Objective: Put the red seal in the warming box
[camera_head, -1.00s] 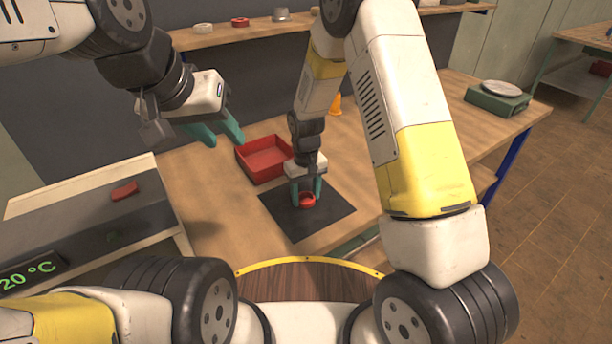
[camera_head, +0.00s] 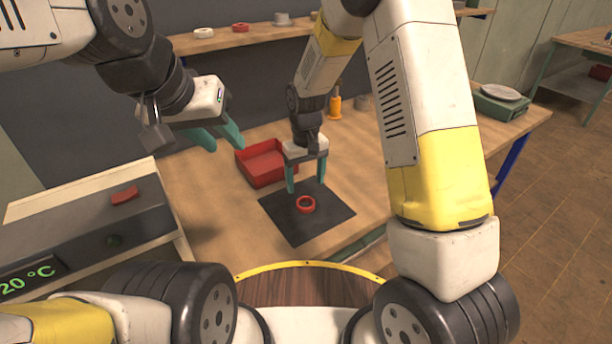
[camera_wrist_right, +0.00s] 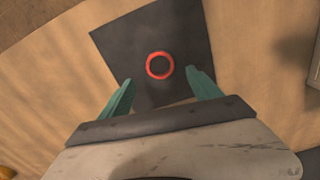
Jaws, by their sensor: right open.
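The red seal (camera_head: 298,205) is a small ring lying flat on the dark square mat (camera_head: 325,222) on the wooden table. My right gripper (camera_head: 305,187) points down, open and empty, just above and behind the seal. In the right wrist view, the seal (camera_wrist_right: 149,65) lies ahead of the two spread fingertips (camera_wrist_right: 159,77), apart from them. My left gripper (camera_head: 227,147) is open and empty in the air, left of the red tray. The warming box (camera_head: 80,238) is grey, at the lower left, with a red handle (camera_head: 124,195) and a green "20 °C" display; its inside is not visible.
A red tray (camera_head: 250,171) stands behind the mat. An orange-and-yellow object (camera_head: 335,108) and a scale (camera_head: 500,98) are further back on the table. A back shelf holds a white ring (camera_head: 204,33) and another red ring (camera_head: 241,27). The table's front left is clear.

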